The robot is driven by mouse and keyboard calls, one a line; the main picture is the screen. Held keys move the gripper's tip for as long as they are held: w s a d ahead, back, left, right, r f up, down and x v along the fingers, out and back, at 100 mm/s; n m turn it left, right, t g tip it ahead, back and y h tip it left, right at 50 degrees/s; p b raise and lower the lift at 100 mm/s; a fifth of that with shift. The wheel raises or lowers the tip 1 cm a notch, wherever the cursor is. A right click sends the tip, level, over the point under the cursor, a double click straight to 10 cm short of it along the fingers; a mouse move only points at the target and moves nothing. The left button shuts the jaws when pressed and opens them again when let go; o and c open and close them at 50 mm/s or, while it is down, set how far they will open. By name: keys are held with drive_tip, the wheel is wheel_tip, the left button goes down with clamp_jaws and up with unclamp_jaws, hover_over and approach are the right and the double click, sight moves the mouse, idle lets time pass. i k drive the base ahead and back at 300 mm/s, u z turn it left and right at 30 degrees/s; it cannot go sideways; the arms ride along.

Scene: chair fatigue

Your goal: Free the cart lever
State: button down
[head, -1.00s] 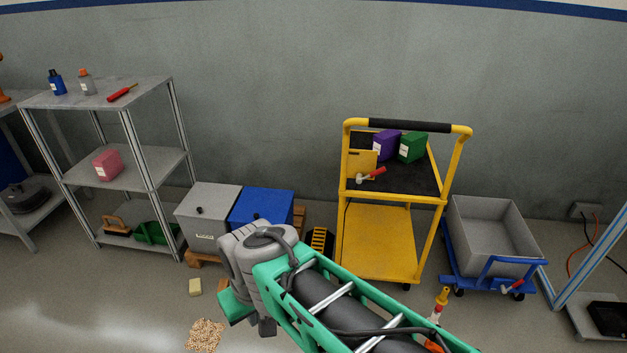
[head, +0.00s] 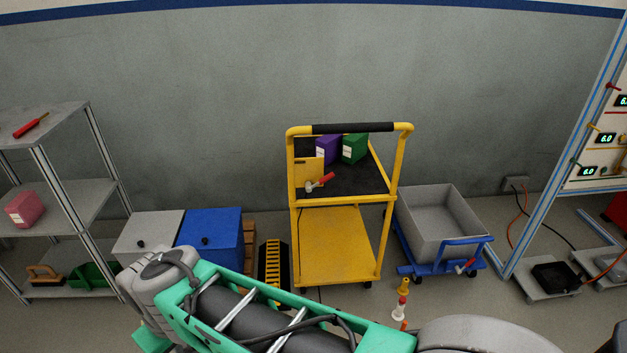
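A blue cart (head: 420,266) carrying a grey open bin (head: 437,222) stands on the floor right of centre. A small red-tipped lever (head: 466,267) shows low at its front right, beside the blue handle frame; whether anything jams it is too small to tell. A yellow two-deck cart (head: 336,247) stands to its left. A mallet-like thing with a red handle and pale head (head: 320,182) lies at the front of its black upper deck. My arm's green and grey links cross the bottom of the head view. My gripper cannot be made out.
Purple (head: 328,149) and green (head: 355,147) boxes sit on the yellow cart. A red, white and yellow post-like thing (head: 401,298) stands on the floor before the carts. A grey shelf (head: 71,208) is left; a blue-edged panel stand (head: 560,150) and cables (head: 527,215) are right.

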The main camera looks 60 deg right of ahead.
sight(321, 181)
drive_tip(key=i, duration=1.2)
drive_tip(key=z, duration=1.75)
